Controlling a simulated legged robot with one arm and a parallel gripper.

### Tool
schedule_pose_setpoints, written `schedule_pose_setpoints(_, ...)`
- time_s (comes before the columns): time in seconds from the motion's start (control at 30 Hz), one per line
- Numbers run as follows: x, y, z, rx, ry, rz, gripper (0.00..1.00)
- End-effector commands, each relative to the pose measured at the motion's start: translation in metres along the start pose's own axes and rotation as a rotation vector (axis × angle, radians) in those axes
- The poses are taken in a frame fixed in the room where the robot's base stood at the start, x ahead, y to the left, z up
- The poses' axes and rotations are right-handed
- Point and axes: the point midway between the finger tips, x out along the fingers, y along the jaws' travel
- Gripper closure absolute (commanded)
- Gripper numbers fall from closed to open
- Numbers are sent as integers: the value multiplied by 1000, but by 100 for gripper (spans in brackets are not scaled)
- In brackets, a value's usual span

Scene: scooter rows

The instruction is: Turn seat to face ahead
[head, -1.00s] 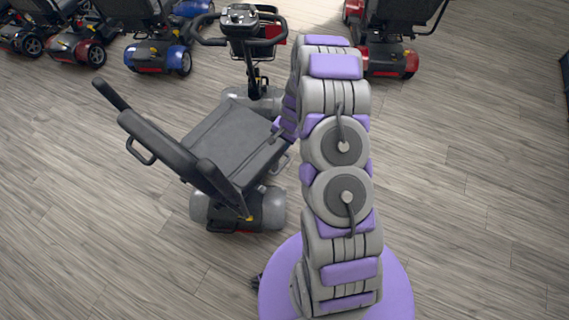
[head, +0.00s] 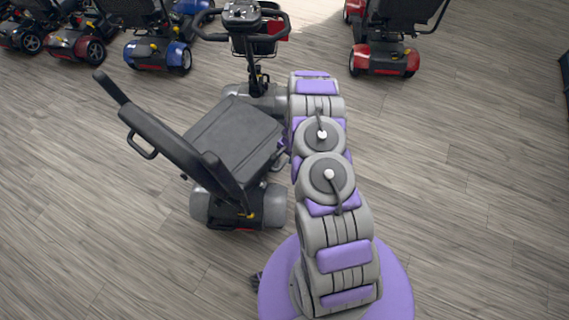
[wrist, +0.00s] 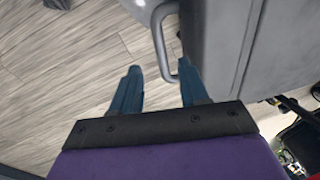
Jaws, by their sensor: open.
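The grey scooter's seat (head: 234,138) is turned diagonally, with its dark backrest (head: 180,150) at the left and the cushion towards the upper right. The tiller (head: 243,18) stands at the front of the scooter, up in the head view. My gripper (wrist: 160,82) is open in the wrist view, with two teal fingers apart. A thin grey loop handle (wrist: 160,45) reaches down between the fingers, beside the large grey seat surface (wrist: 225,50). I cannot tell whether a finger touches it. In the head view my arm hides the gripper at the seat's right side.
Red and blue scooters (head: 160,50) stand in a row at the upper left. Another red scooter (head: 385,48) stands at the upper right. The wooden floor (head: 480,190) is clear at the right and at the lower left.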

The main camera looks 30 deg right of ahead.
Motion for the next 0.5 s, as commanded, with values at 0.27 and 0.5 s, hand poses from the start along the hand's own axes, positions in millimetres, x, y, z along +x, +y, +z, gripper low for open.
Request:
schedule_pose_setpoints(0.27,49,2,-2,0,-6,-2,56)
schedule_pose_setpoints(0.5,71,1,-3,-1,-3,-3,56)
